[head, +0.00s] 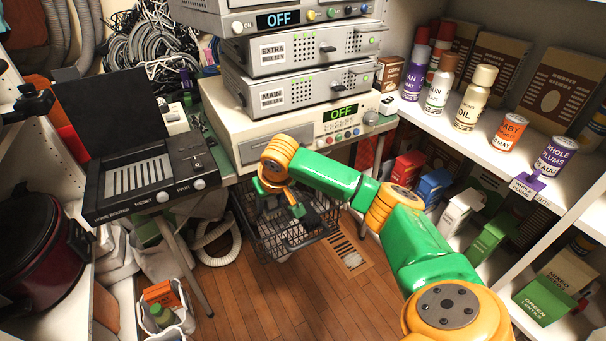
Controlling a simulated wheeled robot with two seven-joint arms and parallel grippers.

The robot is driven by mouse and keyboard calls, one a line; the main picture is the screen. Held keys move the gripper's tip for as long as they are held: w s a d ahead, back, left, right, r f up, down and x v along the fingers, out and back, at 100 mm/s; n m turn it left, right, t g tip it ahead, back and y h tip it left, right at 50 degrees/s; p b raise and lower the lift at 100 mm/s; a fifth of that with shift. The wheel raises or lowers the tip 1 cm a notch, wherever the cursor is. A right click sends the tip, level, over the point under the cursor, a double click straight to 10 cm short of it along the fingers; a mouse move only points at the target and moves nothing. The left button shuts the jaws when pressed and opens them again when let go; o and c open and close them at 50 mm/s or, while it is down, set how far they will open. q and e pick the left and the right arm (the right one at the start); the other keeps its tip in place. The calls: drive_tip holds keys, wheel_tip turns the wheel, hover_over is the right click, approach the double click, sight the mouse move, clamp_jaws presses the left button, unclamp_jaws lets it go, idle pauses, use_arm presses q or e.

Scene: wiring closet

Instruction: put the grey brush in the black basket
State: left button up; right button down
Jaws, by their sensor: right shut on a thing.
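The black wire basket (268,245) sits low under the stacked devices, above the wooden floor. My right gripper (280,203) is over the basket's opening, at the basket's rear left part, pointing down. It is shut on a small dark grey thing, which I take to be the grey brush (271,206). The fingers and wrist hide most of it, so its shape and whether it touches the basket cannot be told. A pale patch shows inside the basket, too small to name.
Stacked grey devices (300,88) stand right behind and above the basket. A black grill-like device (150,172) on a stand is to the left. Shelves with cans and boxes (470,100) line the right. The wooden floor (300,305) in front is clear.

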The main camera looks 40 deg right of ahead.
wheel_tip(320, 180, down, 10)
drive_tip(key=shift+d+r+b, duration=0.1)
drive_tip(key=shift+r+b, duration=0.15)
drive_tip(key=shift+b, duration=1)
drive_tip(key=shift+f, duration=0.35)
drive_tip(key=shift+c, duration=1.7)
unclamp_jaws()
use_arm(q)
drive_tip(key=f, duration=0.1)
drive_tip(key=w+a+f, duration=0.1)
drive_tip(key=shift+f, duration=0.35)
